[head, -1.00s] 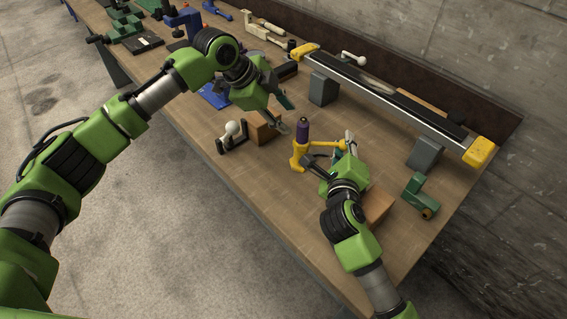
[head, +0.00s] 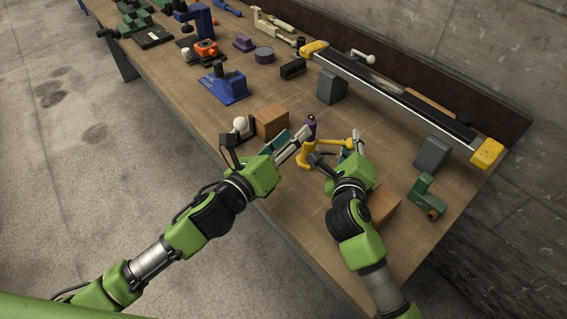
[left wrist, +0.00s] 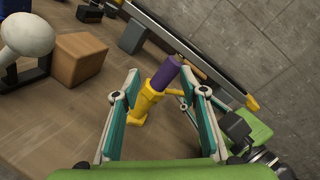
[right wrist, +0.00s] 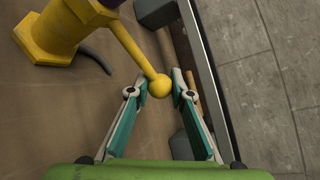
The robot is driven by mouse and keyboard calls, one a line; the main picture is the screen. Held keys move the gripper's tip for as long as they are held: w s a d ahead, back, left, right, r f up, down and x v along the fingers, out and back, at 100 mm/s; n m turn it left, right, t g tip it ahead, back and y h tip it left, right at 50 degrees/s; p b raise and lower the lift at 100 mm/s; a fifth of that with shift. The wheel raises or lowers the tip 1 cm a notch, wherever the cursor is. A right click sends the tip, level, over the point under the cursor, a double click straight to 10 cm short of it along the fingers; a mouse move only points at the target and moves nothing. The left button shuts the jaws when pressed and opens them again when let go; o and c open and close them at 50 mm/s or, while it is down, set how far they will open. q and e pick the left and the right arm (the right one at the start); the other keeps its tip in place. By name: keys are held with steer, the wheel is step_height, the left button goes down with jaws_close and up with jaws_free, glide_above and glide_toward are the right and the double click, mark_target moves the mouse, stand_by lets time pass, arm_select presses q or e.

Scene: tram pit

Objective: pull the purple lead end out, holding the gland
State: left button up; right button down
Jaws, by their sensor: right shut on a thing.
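The yellow gland (head: 306,157) stands on the bench, with the purple lead end (head: 311,121) upright in its top. In the right wrist view the gland's side arm ends in a yellow ball (right wrist: 159,86). My right gripper (right wrist: 158,88) is shut on this ball, one finger on each side. My left gripper (head: 296,142) is beside the lead end. In the left wrist view my left gripper (left wrist: 160,82) is open, and the purple lead end (left wrist: 164,74) shows between its fingers, with a gap on both sides. I cannot tell if the fingertips reach past it.
A wooden block (head: 271,122) and a white-knobbed fixture (head: 239,125) stand left of the gland. A long rail (head: 400,95) on grey blocks lies behind. A green fitting (head: 426,196) is at right. A blue fixture (head: 224,86) is further left.

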arm_select(q)
steer(key=s+a+f+m, duration=0.1)
steer(key=s+f+m, duration=0.1)
steer(key=s+m, duration=0.45)
steer(key=shift+m+t+y, duration=0.25)
steer(key=shift+t+y, duration=0.05)
steer(key=shift+t, duration=0.1)
steer(key=x, duration=1.2)
steer(key=shift+w+a+r, duration=0.1)
jaws_close()
